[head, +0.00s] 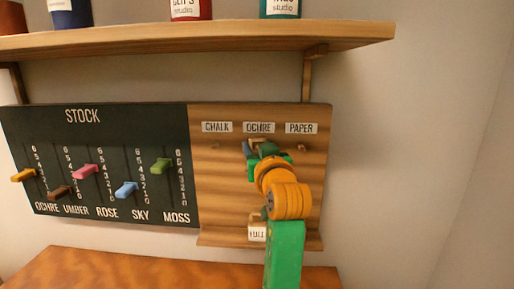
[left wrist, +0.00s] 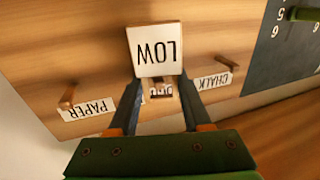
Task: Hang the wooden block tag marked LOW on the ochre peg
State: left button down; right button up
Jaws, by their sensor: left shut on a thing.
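My left gripper (head: 257,148) is raised in front of the wooden panel, just below the OCHRE label (head: 259,128). In the left wrist view the fingers (left wrist: 158,98) are shut on the LOW tag (left wrist: 155,50), a pale square block with black letters, upside down in that picture. The tag is close to the panel; I cannot tell whether it touches the ochre peg. That peg is hidden behind the tag and gripper. In the head view the gripper hides most of the tag.
The chalk peg (head: 216,145) and paper peg (head: 301,147) are bare on either side. Another tag, apparently FULL (head: 257,233), is at the panel's bottom ledge, partly behind my arm. A STOCK board (head: 100,135) with sliders is left. A shelf (head: 200,40) with jars is above.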

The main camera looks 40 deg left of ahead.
pick_arm(q)
jog(key=shift+f, duration=0.35)
jog(key=c, duration=0.6)
grip_release()
jog(key=o, duration=0.3)
jog(key=shift+a, duration=0.1)
jog(key=shift+s+a, duration=0.15)
jog(key=shift+s, duration=0.15)
jog(key=shift+w, duration=0.1)
jog(key=shift+r, duration=0.15)
